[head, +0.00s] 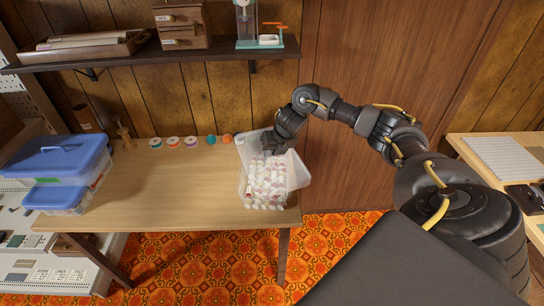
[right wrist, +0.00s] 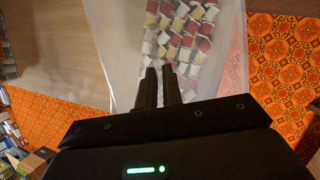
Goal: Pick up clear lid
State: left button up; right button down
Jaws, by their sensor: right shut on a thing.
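The clear lid (head: 246,148) is a pale, see-through panel at the back right of the wooden table, at the far end of a clear bin (head: 247,190) full of red, white and cream spools. In the right wrist view the see-through plastic (right wrist: 112,45) spreads around the fingers, with the spools beyond it. My right gripper (head: 271,148) reaches down at the bin's far end. In the right wrist view its fingers (right wrist: 160,88) are close together, shut on the lid; the exact grip is hard to see. I cannot tell where the lid touches the bin. My left gripper is not in view.
A blue-lidded box (head: 65,160) stands at the table's left. Several small spools (head: 173,142) line the table's back edge by the wall. The middle of the wooden table (head: 170,185) is clear. A shelf (head: 190,53) hangs above, and another table (head: 500,155) stands at right.

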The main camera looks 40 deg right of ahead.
jog(key=a+r, duration=0.1)
jog(key=r, duration=0.1)
jog(key=a+r, duration=0.1)
jog(key=s+a+r, duration=0.1)
jog(key=r, duration=0.1)
jog(key=shift+a+r, duration=0.2)
jog(key=shift+r, duration=0.15)
jog(key=s+a+r+p, duration=0.3)
jog(key=s+a+r, duration=0.1)
jog(key=a, duration=0.6)
jog(key=shift+r, duration=0.85)
